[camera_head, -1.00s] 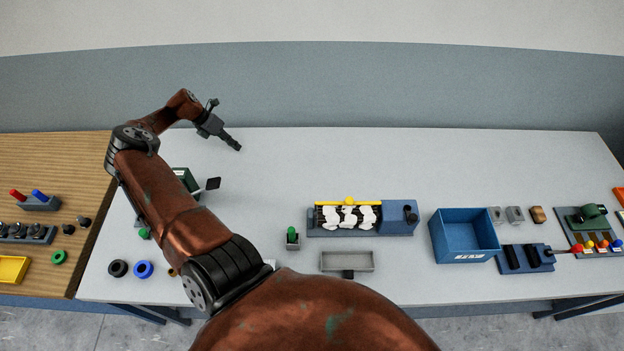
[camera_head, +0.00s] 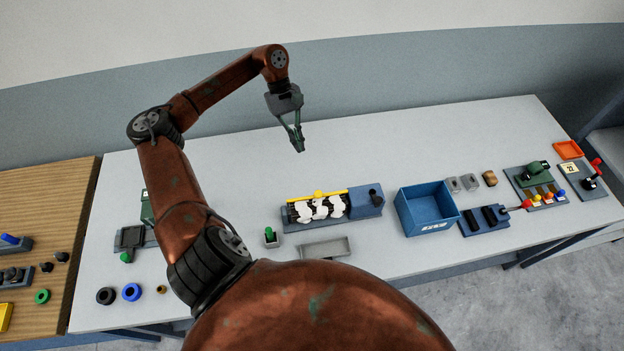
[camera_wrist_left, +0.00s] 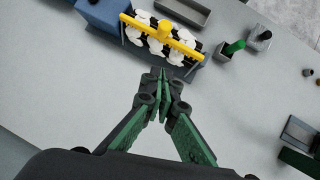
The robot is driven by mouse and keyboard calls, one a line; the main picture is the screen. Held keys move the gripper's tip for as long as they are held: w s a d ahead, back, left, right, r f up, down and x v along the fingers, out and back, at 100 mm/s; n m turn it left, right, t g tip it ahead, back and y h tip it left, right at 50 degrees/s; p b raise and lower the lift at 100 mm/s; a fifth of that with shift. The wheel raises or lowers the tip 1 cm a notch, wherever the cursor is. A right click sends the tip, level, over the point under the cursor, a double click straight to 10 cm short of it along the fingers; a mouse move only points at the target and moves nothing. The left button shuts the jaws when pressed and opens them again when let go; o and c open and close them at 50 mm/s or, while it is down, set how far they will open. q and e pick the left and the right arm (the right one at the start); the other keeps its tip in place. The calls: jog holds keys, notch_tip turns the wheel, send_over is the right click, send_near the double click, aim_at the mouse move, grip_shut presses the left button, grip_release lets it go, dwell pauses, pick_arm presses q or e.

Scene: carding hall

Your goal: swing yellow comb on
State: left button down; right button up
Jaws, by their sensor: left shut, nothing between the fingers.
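The yellow comb (camera_head: 318,194) is a bar with a round knob at its middle. It lies along the far edge of a blue-grey carding unit (camera_head: 367,207) with black slats and white fluff. In the left wrist view the yellow comb (camera_wrist_left: 165,35) crosses the near side of the unit, with white tufts on both sides of it. My left gripper (camera_head: 299,149) is shut and empty, above the table behind the comb. In the left wrist view its fingertips (camera_wrist_left: 160,72) meet just short of the bar, apart from it. My right gripper is not in view.
A blue bin (camera_head: 428,208) stands right of the unit. A grey tray (camera_head: 325,247) and a holder with a green peg (camera_head: 270,237) are in front. Switch panels (camera_head: 540,187) stand further right. The table behind the unit is clear.

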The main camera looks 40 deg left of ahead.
aim_at(318, 194)
pick_arm(q)
jog(key=shift+f, duration=0.1)
jog(key=s+d+r+p+x, duration=0.1)
jog(key=p+x, duration=0.4)
jog(key=x, duration=0.7)
jog(key=shift+d+f, duration=0.15)
jog(key=shift+d, duration=0.65)
jog(key=shift+s+d, duration=0.1)
